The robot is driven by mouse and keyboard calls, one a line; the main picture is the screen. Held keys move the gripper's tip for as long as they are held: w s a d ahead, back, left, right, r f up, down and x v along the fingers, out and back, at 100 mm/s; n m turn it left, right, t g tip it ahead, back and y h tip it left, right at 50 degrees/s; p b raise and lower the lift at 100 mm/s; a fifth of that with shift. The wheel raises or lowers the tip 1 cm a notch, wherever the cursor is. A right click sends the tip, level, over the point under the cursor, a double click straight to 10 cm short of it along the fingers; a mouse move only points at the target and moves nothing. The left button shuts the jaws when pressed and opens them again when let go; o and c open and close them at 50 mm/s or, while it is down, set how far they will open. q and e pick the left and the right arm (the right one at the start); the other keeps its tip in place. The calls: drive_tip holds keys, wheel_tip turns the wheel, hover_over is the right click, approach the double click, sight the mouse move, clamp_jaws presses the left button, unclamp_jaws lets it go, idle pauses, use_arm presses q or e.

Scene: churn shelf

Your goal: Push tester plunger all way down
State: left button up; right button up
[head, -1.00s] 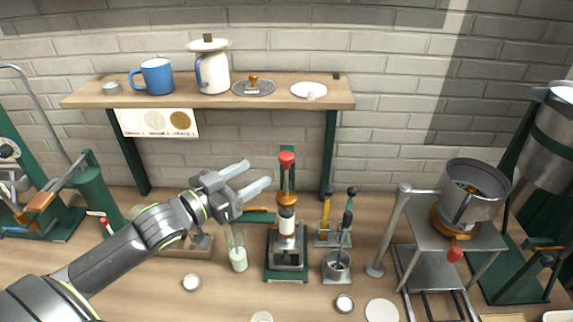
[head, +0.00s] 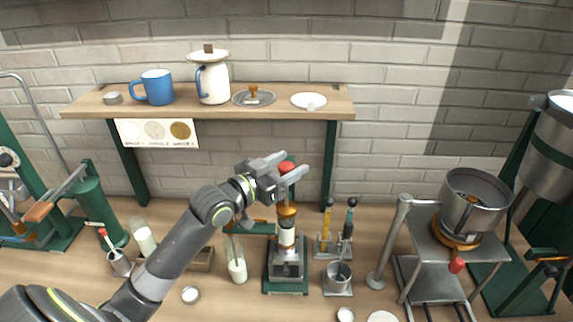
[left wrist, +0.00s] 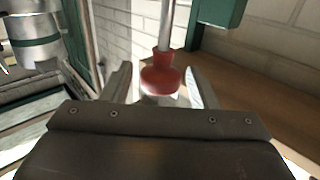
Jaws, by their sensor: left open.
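The tester (head: 287,270) stands on the bench on a green base, with an orange collar and a white section in its column. Its red plunger knob (head: 286,167) is at the top. My left gripper (head: 294,170) is open at the height of the knob, with its fingers on either side of it in the head view. In the left wrist view the red knob (left wrist: 162,74) sits between the two open fingers (left wrist: 160,88). I cannot tell whether the fingers touch it. My right gripper is not in view.
A wooden shelf (head: 225,112) with a blue mug (head: 157,87) and a white jug (head: 212,82) is behind the tester. A glass tube (head: 237,268) stands to its left. A tool holder (head: 330,246) and metal cup (head: 338,275) stand to its right.

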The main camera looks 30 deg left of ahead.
use_arm(q)
clamp_jaws()
wheel_tip(320, 180, down, 7)
drive_tip(key=b, duration=0.6)
drive_tip(key=shift+f, duration=0.1)
unclamp_jaws()
drive_tip(key=shift+r, duration=0.2)
